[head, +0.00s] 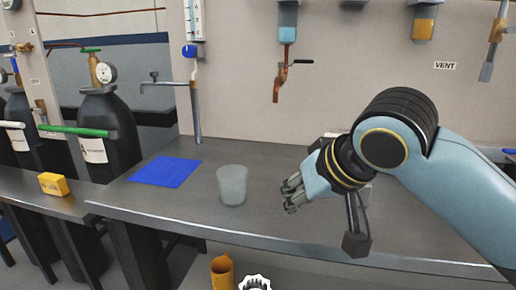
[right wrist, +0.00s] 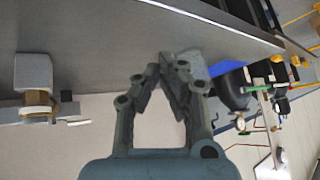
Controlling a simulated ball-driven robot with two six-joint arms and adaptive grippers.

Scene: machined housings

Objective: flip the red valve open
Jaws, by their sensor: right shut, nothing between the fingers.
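A reddish valve fitting (head: 279,82) hangs on the wall beneath a pale blue block, with a dark lever (head: 303,61) pointing right. I cannot tell surely that this is the red valve. My right gripper (head: 288,194) is low over the bench, below the fitting and well apart from it. Its fingers are shut and empty; the closed fingertips also show in the right wrist view (right wrist: 168,62). A translucent cup (head: 232,185) stands upright just left of the fingers; it also shows behind the fingertips in the right wrist view (right wrist: 194,65). My left gripper is out of view.
The grey bench (head: 190,208) carries a blue mat (head: 166,172) left of the cup. Dark gas cylinders (head: 111,132) with a green bar (head: 78,131) stand left. A yellow box (head: 53,184) lies on the left bench.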

